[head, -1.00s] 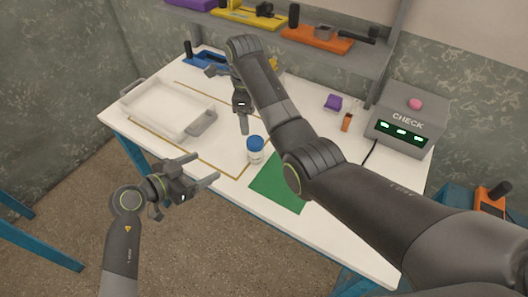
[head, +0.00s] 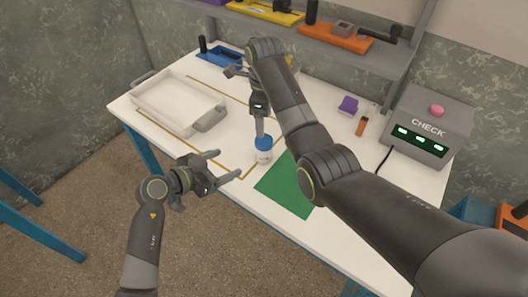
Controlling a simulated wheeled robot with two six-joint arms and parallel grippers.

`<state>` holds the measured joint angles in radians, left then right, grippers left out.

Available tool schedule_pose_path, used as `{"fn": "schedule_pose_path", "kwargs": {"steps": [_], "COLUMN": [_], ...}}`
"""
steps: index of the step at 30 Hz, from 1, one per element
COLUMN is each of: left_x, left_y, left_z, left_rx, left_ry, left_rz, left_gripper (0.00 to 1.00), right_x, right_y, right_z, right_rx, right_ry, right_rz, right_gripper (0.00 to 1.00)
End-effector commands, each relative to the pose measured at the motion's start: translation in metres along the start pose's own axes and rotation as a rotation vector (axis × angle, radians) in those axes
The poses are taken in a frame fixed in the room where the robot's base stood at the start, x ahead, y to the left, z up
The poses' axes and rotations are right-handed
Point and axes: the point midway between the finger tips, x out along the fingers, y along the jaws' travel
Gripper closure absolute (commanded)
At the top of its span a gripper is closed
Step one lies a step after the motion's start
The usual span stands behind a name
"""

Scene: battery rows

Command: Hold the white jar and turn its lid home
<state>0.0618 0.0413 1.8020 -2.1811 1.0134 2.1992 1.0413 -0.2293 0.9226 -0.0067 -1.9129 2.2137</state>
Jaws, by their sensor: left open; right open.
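The small white jar (head: 264,157) stands upright on the white table, left of the green mat. Its blue lid (head: 263,142) sits on top; I cannot tell how tightly. My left gripper (head: 229,165) is open and empty, to the left of the jar at the table's front edge, fingers pointing towards it and apart from it. My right gripper (head: 259,122) is open and appears empty, pointing down just behind and above the lid. One finger shows near the lid; whether it touches is unclear, and my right arm's links hide part of the area behind.
A white tray (head: 150,101) stands at the left with a grey piece (head: 210,118) by it. The green mat (head: 283,187) is bare. A purple block (head: 348,104), an orange piece (head: 361,126) and the CHECK box (head: 428,125) are at the right.

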Motion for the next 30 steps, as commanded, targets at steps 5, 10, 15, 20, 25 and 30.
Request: {"fn": "schedule_pose_path", "kwargs": {"steps": [5,10,15,20,25,30], "left_x": [0.037,0.068,0.096,0.119,0.136,0.144], "left_y": [0.001,0.000,0.000,0.000,0.000,0.000], "left_z": [-0.001,-0.001,-0.001,-0.001,0.000,0.000], "left_rx": [-0.002,-0.001,0.000,0.000,0.000,0.001], "left_ry": [0.002,0.001,0.000,0.000,0.000,0.000], "left_rz": [0.003,0.001,0.002,0.001,0.001,0.000], "left_gripper": [0.28,0.28,0.28,0.28,0.28,0.28], "right_x": [0.000,0.000,0.000,0.000,0.000,0.000], "right_y": [0.000,0.000,0.000,0.000,0.000,0.000], "right_z": [0.000,0.000,0.000,0.000,0.000,0.000], "right_rx": [0.000,0.000,0.000,0.000,0.000,0.000], "right_ry": [0.000,0.000,0.000,0.000,0.000,0.000], "right_rz": [0.000,0.000,0.000,0.000,0.000,0.000], "right_gripper": [0.34,0.34,0.34,0.34,0.34,0.34]}}
